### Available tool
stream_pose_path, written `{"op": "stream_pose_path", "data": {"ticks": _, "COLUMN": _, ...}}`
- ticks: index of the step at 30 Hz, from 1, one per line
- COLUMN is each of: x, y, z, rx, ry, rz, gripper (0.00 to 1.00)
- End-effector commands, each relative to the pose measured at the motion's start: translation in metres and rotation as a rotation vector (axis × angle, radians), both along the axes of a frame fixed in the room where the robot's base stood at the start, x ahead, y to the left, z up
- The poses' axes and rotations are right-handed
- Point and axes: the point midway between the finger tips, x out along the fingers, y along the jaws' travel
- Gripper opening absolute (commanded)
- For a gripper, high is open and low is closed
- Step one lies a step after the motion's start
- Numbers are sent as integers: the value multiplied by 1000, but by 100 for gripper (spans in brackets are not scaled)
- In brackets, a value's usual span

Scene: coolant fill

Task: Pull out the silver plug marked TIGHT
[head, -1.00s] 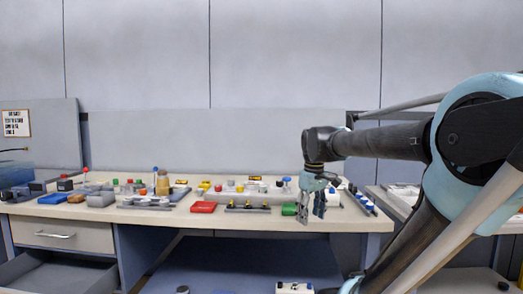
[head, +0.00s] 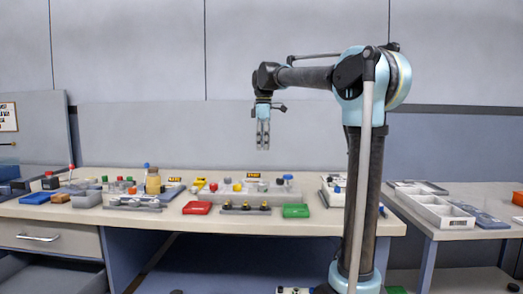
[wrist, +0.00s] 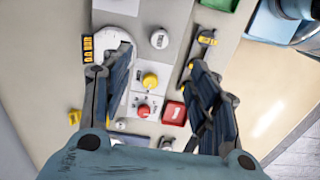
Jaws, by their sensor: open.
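A long pale block (head: 275,193) on the bench bears several coloured knobs and plugs. A round silver plug (wrist: 159,39) shows between my finger ends in the wrist view, above a yellow knob (wrist: 150,80) and a red knob (wrist: 143,110). The lettering is too small to read, so I cannot tell which is marked TIGHT. My gripper (head: 263,147) hangs well above the block, pointing down, open and empty. Its fingers (wrist: 160,62) frame the knobs in the wrist view.
A red box (head: 197,208), a green box (head: 295,211) and a dark rail with several yellow-topped fittings (head: 246,209) lie in front of the block. A side table with a white tray (head: 440,209) is at right.

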Motion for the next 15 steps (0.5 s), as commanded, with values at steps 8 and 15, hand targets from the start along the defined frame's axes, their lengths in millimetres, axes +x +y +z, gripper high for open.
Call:
{"op": "stream_pose_path", "data": {"ticks": 8, "x": -1, "y": 8, "z": -24, "rx": 0, "ry": 1, "rz": 17, "gripper": 55}}
{"op": "stream_pose_path", "data": {"ticks": 15, "x": -2, "y": 10, "z": -62, "rx": 0, "ry": 1, "rz": 18, "gripper": 55}}
